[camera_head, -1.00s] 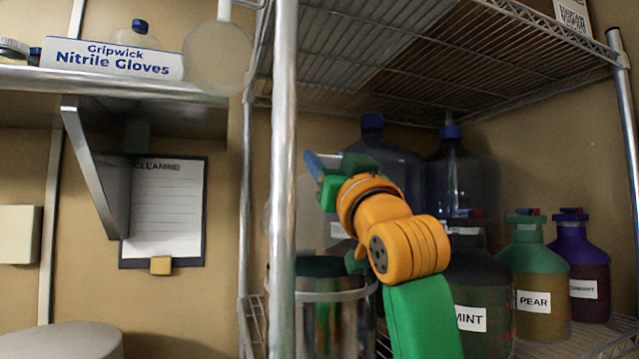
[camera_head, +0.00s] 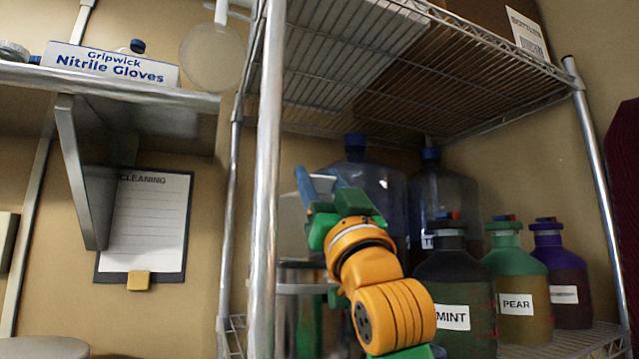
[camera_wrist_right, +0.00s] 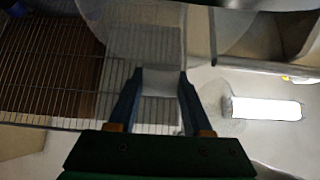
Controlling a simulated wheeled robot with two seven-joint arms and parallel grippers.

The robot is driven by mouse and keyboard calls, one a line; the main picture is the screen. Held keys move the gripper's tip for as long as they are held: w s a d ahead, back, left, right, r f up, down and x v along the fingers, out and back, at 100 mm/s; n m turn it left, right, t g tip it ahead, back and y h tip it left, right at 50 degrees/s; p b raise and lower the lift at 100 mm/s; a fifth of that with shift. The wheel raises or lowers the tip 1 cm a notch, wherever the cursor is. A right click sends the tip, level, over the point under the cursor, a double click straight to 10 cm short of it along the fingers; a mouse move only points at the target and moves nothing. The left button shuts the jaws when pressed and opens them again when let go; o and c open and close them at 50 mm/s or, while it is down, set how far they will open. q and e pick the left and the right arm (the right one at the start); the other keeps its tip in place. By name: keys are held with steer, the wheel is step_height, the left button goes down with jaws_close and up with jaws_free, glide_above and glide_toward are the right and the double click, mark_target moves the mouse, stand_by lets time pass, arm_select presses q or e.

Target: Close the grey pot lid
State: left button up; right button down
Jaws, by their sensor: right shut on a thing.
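The metal pot (camera_head: 290,318) stands on the lower rack shelf, partly hidden by the front post and my right arm. A pale grey, see-through lid (camera_head: 290,228) stands raised above the pot's back, mostly hidden by the post and gripper. My right gripper (camera_head: 316,182) is above the pot with its blue fingers pointing up, shut on part of the lid. In the right wrist view, the fingers (camera_wrist_right: 160,80) have a pale piece between them, with the translucent lid (camera_wrist_right: 145,42) beyond. The exact grip is unclear. My left gripper is not in view.
A chrome post (camera_head: 266,200) stands close left of my right gripper. A wire shelf (camera_head: 400,60) hangs above. Large blue-capped jugs (camera_head: 375,185) stand behind, and MINT (camera_head: 452,290), PEAR (camera_head: 518,275) and purple bottles (camera_head: 560,270) stand to the right.

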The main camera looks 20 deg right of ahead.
steer(key=shift+c, duration=1.6)
jaws_free()
steer(key=shift+s, duration=0.1)
steer(key=shift+s+r, duration=0.1)
steer(key=b+v, duration=0.5)
steer(key=v, duration=0.2)
